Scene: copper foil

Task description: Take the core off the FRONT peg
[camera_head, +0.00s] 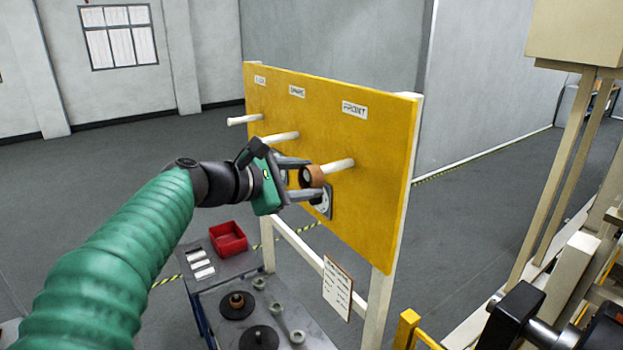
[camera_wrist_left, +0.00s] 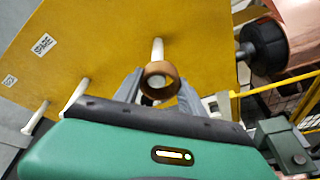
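The brown ring-shaped core (camera_head: 313,176) is at the outer end of the FRONT peg (camera_head: 342,165), the right-hand peg on the yellow board (camera_head: 375,200). In the left wrist view the core (camera_wrist_left: 160,76) shows end-on, with the white peg (camera_wrist_left: 157,50) running behind it. My left gripper (camera_head: 312,177) reaches in from the left, with one finger on each side of the core. In the wrist view the fingers of the gripper (camera_wrist_left: 160,88) appear to touch its sides. How far the core sits over the peg is hidden. My right gripper is not in view.
Two other bare pegs (camera_head: 281,138) (camera_head: 244,120) stick out to the left. Below are a low table with a red bin (camera_head: 228,238) and dark discs (camera_head: 259,338). A clipboard (camera_head: 337,287) hangs under the board. Machinery (camera_head: 580,260) stands at the right.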

